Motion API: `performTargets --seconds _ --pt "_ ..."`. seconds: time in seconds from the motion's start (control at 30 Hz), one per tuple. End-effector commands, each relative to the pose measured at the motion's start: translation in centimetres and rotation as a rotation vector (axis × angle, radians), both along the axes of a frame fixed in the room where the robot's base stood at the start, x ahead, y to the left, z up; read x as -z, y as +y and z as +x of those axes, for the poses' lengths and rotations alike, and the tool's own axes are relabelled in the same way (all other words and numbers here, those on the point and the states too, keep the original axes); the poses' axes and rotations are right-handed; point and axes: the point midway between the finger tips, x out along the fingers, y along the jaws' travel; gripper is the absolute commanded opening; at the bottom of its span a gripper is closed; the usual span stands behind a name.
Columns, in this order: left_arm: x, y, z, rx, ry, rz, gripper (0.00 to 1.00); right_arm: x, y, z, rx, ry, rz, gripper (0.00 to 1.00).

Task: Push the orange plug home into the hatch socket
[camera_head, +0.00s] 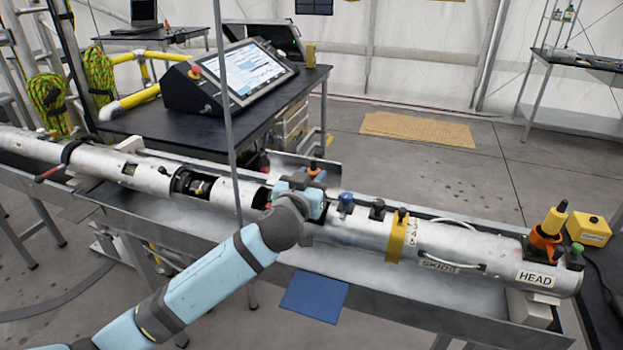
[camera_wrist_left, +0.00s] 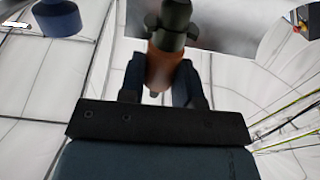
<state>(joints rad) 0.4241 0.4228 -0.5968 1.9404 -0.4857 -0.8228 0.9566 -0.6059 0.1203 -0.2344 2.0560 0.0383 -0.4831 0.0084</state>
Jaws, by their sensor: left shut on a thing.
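My left gripper (camera_head: 308,184) is at the middle of the long silver tube (camera_head: 355,232). In the left wrist view its two fingers (camera_wrist_left: 162,72) are shut on the orange plug (camera_wrist_left: 160,68). The plug is between the fingers, with a dark green-grey connector part (camera_wrist_left: 173,18) in line beyond it. In the head view only a small bit of orange (camera_head: 315,170) shows above the gripper. The hatch socket is hidden behind my gripper and wrist, so I cannot tell how deep the plug sits. My right gripper is not in view.
A blue knob (camera_head: 346,199) and a dark knob (camera_head: 377,208) stand on the tube just right of the gripper. A console (camera_head: 235,78) stands on the black table behind.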

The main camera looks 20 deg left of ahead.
Motion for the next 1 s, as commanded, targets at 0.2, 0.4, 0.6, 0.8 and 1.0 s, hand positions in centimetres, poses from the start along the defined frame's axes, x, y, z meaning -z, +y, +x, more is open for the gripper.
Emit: performTargets --seconds 0.2,0.4,0.6,0.8,1.0 --pt "0.7 0.0 0.0 0.000 0.000 0.000 0.07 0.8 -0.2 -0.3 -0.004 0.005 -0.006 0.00" --pt "1.2 0.0 0.0 0.000 0.000 0.000 0.07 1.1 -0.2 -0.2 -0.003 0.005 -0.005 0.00" --pt "1.7 0.0 0.0 0.000 0.000 0.000 0.07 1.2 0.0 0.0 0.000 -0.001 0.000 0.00" --pt "2.2 0.0 0.0 0.000 0.000 0.000 0.07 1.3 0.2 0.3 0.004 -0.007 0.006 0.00" --pt "2.7 0.0 0.0 0.000 0.000 0.000 0.07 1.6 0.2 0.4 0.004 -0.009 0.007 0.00"
